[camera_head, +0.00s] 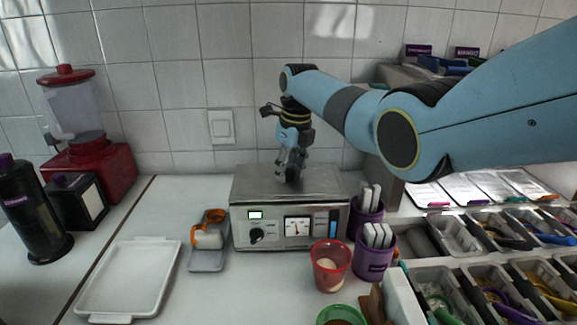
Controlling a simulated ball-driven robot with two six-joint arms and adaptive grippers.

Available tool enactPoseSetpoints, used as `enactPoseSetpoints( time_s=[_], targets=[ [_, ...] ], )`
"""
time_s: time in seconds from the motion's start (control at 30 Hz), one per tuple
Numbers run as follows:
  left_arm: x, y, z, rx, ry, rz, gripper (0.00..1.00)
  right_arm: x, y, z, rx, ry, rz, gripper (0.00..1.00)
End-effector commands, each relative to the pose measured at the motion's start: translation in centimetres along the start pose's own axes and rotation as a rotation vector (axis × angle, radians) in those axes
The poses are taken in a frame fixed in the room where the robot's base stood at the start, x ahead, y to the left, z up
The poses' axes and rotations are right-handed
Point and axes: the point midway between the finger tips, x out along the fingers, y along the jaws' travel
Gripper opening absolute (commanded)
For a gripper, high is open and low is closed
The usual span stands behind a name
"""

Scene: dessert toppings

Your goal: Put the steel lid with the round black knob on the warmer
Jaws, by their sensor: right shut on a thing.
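The warmer (274,228) is a steel box in the middle of the counter, with a dial, a meter and a small display on its front. The steel lid (255,183) shows as a flat plate over the warmer's top; I cannot tell whether it rests fully or sits slightly above. My right gripper (291,174) points down over the lid's middle and is shut on its black knob, which the fingers mostly hide. My left gripper is out of view.
A white tray (84,295) and a grey holder with an orange-handled item (208,238) lie left. A red cup (331,266) and purple cups (374,259) stand close to the warmer's front right. Topping bins (455,236) fill the right. A red blender (88,165) stands back left.

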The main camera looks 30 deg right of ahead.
Motion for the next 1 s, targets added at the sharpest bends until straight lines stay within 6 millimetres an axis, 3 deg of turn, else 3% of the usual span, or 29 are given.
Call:
enactPoseSetpoints(
  time_s=[0.97, 1.0],
  targets=[
    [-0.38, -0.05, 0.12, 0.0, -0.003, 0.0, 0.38, 0.42, 0.03, -0.06, 0.0, -0.002, -0.001, 0.0],
    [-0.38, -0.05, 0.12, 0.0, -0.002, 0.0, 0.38, 0.42, 0.03, -0.06, 0.0, -0.002, -0.001, 0.36]
  ],
)
